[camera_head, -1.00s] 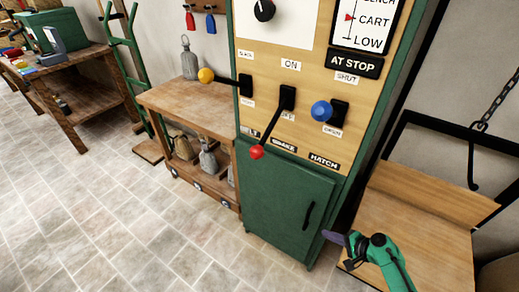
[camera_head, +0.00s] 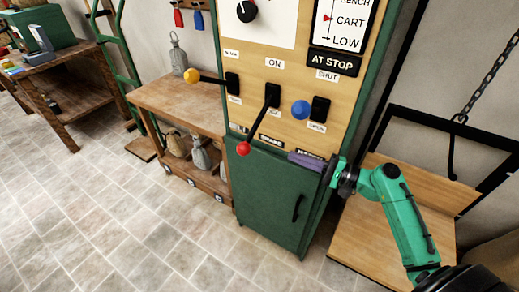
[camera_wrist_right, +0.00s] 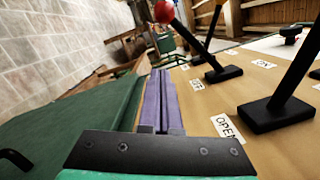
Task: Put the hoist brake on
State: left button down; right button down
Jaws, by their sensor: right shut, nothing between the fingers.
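The hoist brake lever is the middle one on the panel, above the BRAKE label, with a red knob (camera_head: 243,148). It slopes down and left from its black mount (camera_head: 272,95), away from the ON label (camera_head: 274,63) above it. My right gripper (camera_head: 292,157) is shut and empty, its purple fingers pointing left in front of the panel's lower edge, right of the red knob and apart from it. They partly cover the HATCH label. In the right wrist view, the fingers (camera_wrist_right: 160,88) point toward the red knob (camera_wrist_right: 164,12), which is beyond them. My left gripper is out of view.
A yellow-knobbed lever (camera_head: 192,76) is left of the brake and a blue-knobbed lever (camera_head: 301,110) is right, just above my gripper. A green cabinet (camera_head: 272,200) is below. A wooden bench (camera_head: 180,98) stands left; a chain hook (camera_head: 452,160) hangs right.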

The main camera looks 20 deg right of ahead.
aim_at(257, 123)
jog(key=w+a+r+p, duration=0.2)
jog(key=w+a+p, duration=0.2)
jog(key=a, duration=0.6)
jog(key=shift+w, duration=0.25)
jog(key=shift+d, duration=0.1)
jog(key=shift+r+p, duration=0.1)
jog(key=shift+p, duration=0.25)
jog(key=shift+s+a+r+m+p, duration=0.2)
jog(key=shift+r+m+p, duration=0.2)
jog(key=shift+p, duration=0.2)
